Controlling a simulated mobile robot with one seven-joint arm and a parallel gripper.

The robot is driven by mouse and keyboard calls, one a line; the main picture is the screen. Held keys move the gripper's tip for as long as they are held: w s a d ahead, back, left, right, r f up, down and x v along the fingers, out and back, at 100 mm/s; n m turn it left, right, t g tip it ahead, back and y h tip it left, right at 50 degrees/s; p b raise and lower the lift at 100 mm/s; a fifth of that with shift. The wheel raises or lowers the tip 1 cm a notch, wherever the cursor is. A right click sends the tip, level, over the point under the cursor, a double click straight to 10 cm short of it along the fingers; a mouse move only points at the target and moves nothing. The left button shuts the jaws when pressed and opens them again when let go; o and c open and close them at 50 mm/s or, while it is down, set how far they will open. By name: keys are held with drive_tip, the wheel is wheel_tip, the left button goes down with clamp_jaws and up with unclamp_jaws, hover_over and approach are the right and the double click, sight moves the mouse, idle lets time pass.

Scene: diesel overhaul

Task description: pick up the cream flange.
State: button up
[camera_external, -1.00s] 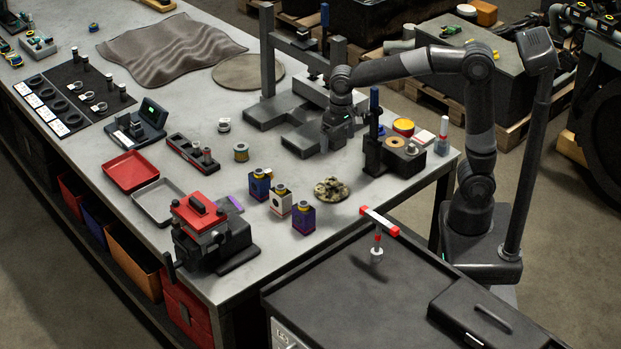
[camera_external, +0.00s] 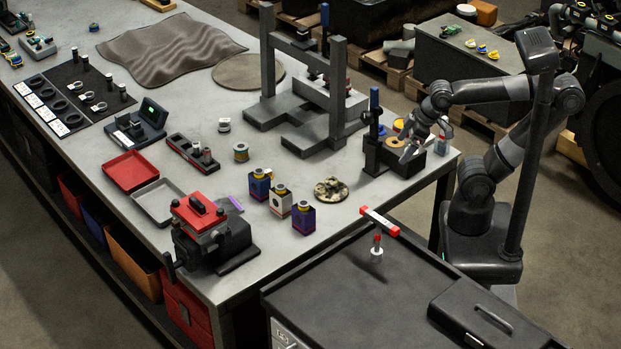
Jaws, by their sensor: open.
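A tan-cream round piece (camera_external: 395,142) sits on top of a black block fixture (camera_external: 376,157) near the bench's right corner. I cannot tell for sure that it is the cream flange. A mottled cream-and-dark disc (camera_external: 331,190) lies flat on the bench to the left of the fixture. My gripper (camera_external: 409,153) is open, tilted downward over the right part of the fixture, just right of the tan-cream piece. It hides part of the fixture's top. I cannot tell whether the fingers touch anything.
A blue-topped post (camera_external: 374,112) rises at the fixture's left side. A grey press frame (camera_external: 338,95) stands behind and to the left. A red-capped bottle (camera_external: 442,140) is close on the right. Small boxed containers (camera_external: 280,201) stand at front left.

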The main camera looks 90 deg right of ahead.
drive_tip(key=c, duration=0.8)
drive_tip(key=n+g, duration=0.4)
drive_tip(key=g, duration=0.1)
hover_over(333, 180)
wheel_tip(333, 180, down, 8)
drive_tip(key=shift+w+f+g, duration=0.15)
drive_tip(key=shift+f+g, duration=0.15)
drive_tip(key=shift+f, duration=0.15)
wheel_tip(333, 180, down, 11)
drive_tip(key=shift+r, duration=0.15)
